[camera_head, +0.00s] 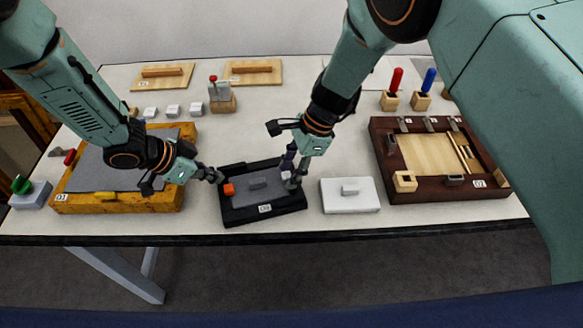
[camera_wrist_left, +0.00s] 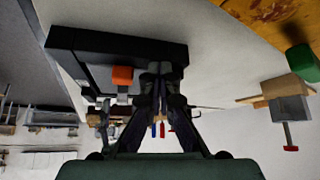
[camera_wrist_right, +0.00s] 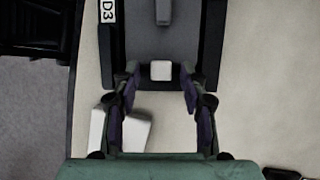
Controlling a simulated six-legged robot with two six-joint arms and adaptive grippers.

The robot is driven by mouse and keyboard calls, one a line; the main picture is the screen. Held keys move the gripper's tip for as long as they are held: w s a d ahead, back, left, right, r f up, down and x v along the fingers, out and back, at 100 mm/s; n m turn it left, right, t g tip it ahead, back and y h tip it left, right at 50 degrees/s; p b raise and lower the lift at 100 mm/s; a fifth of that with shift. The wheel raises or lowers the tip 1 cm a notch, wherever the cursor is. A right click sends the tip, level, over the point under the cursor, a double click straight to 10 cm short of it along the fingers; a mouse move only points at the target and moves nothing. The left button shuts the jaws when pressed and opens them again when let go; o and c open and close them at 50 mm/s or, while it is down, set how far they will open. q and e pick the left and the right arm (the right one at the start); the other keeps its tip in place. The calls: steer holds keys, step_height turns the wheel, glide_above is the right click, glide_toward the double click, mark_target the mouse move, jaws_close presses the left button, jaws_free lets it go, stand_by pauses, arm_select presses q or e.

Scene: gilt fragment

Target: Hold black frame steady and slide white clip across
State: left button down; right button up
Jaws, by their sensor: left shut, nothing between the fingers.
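The black frame (camera_head: 263,217), labelled D3, lies near the table's front edge with a grey panel (camera_head: 262,194) inside it. An orange block (camera_head: 229,190) sits at its left end; it also shows in the left wrist view (camera_wrist_left: 122,75).
A white block with a raised handle (camera_head: 350,196) lies just right of the frame. An orange-yellow tray (camera_head: 120,203) stands to the left. A dark wooden tray (camera_head: 440,196) stands to the right. Small white blocks (camera_head: 173,111) lie behind.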

arm_select(q)
steer(key=shift+s+f, duration=0.25)
arm_select(e)
steer(key=v, duration=1.2)
steer(key=shift+s, duration=0.1)
arm_select(q)
steer(key=shift+w+r, duration=0.25)
steer(key=shift+r, duration=0.65)
step_height(320, 180, up, 5)
steer(key=shift+f, duration=0.2)
